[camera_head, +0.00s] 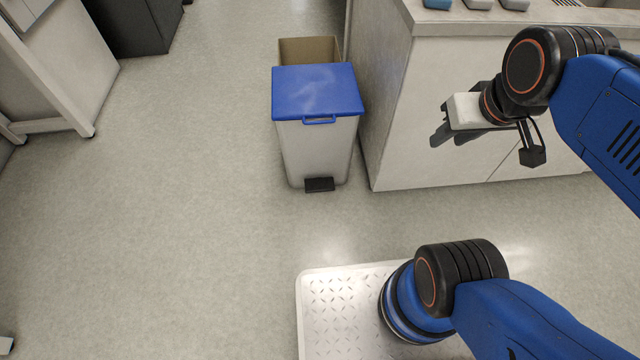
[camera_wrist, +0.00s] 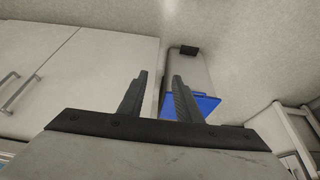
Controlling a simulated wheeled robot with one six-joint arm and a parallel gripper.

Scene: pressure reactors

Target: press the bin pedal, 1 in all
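The bin (camera_head: 317,150) is light grey with a blue lid (camera_head: 317,91), and it stands upright on the floor with its lid shut. Its black pedal (camera_head: 319,184) sticks out low at the front. In the wrist view the bin (camera_wrist: 190,72), its blue lid (camera_wrist: 205,103) and its black pedal (camera_wrist: 189,50) show beyond my fingers. My gripper (camera_head: 440,138) is in the air to the right of the bin, in front of the cabinet, well above pedal height. Its two dark fingers (camera_wrist: 157,95) are apart with nothing between them.
A white cabinet with a counter (camera_head: 480,110) stands close to the bin's right side. An open cardboard box (camera_head: 309,50) is behind the bin. A white bench (camera_head: 60,75) is at the left. The floor (camera_head: 190,200) in front and left of the bin is clear.

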